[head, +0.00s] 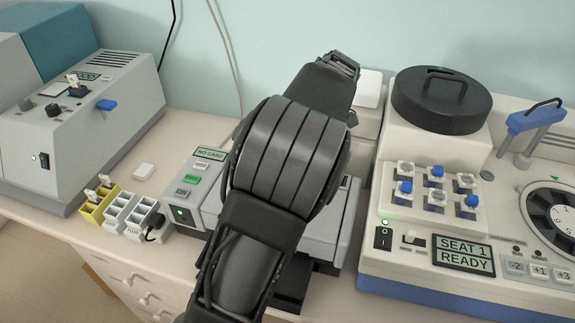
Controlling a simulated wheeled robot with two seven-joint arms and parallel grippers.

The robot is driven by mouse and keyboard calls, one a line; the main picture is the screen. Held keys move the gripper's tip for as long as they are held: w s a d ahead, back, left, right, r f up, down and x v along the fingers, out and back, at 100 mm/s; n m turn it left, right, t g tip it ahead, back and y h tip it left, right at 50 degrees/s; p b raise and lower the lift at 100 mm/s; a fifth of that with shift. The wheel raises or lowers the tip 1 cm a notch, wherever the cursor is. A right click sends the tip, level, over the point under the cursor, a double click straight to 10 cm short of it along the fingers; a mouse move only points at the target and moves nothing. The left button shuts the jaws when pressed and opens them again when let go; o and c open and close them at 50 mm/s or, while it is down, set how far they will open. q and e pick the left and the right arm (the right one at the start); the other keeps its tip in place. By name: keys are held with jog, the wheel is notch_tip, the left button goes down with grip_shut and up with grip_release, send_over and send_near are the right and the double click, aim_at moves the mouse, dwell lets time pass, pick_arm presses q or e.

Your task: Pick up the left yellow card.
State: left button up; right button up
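A small yellow rack (90,215) stands on the bench at the left. Two small pale pieces stick up from it, a left one (92,195) and a right one (105,180). They are too small to tell whether they are yellow cards. One of my dark arms crosses the middle of the view from the bottom edge upward, to the right of the rack and apart from it. No gripper fingers can be made out in this view.
Grey-white racks (120,212) stand beside the yellow one. A NO CARD device (208,165) is partly hidden behind my arm. A grey machine (85,130) stands left, a SEAT 1 READY machine (462,255) right. A white block (144,171) lies behind the racks.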

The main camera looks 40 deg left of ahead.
pick_arm(q)
grip_shut()
dwell(0.3)
dwell(0.3)
